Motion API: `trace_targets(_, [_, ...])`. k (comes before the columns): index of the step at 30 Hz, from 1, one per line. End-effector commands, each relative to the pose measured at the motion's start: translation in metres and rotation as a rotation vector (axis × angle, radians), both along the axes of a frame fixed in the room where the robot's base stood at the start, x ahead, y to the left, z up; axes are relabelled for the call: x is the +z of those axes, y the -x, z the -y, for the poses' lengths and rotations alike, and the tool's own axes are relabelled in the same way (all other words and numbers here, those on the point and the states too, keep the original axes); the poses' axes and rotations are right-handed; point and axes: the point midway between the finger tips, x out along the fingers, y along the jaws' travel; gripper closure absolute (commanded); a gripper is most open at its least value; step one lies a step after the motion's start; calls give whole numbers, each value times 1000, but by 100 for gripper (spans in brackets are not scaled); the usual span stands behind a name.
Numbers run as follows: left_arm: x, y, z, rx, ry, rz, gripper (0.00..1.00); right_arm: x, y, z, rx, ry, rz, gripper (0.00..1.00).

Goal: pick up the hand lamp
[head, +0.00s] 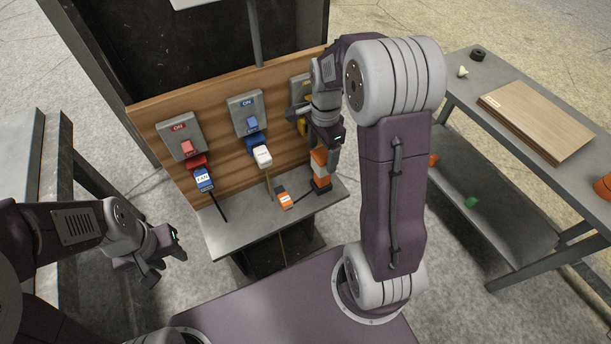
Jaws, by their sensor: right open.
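An orange and black upright object (321,183), which looks like the hand lamp, stands at the right end of the grey shelf below the wooden switch board. My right gripper (330,158) points down at its upper part, with a finger in front of it. The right gripper is open; whether it touches the lamp I cannot tell. My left gripper (165,265) is open and empty, low on the left, away from the shelf.
The wooden board (225,120) carries switch boxes with red, blue and yellow plugs. An orange labelled piece (283,197) lies on the shelf (240,231) left of the lamp. A right-hand table (474,96) holds a veneer stack (535,120).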

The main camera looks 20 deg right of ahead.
Motion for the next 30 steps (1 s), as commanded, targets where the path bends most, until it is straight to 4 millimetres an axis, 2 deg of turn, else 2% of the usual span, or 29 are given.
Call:
trace_targets(5, [0, 0, 0, 0, 0, 0, 64, 0, 0, 0, -1, 0, -1, 22])
trace_targets(11, [0, 0, 0, 0, 0, 0, 64, -21, 1, 0, -1, -1, -4, 22])
trace_targets(14, [1, 0, 0, 0, 0, 0, 64, -24, 1, 0, 0, 0, -1, 22])
trace_targets(21, [5, 0, 0, 0, 0, 0, 64, -64, 7, 1, 0, -2, -6, 22])
trace_targets(24, [6, 0, 0, 0, 0, 0, 64, -74, 6, 1, 0, -1, -3, 22])
trace_targets(30, [5, 0, 0, 0, 0, 0, 64, -75, 5, 1, 0, 0, 1, 22])
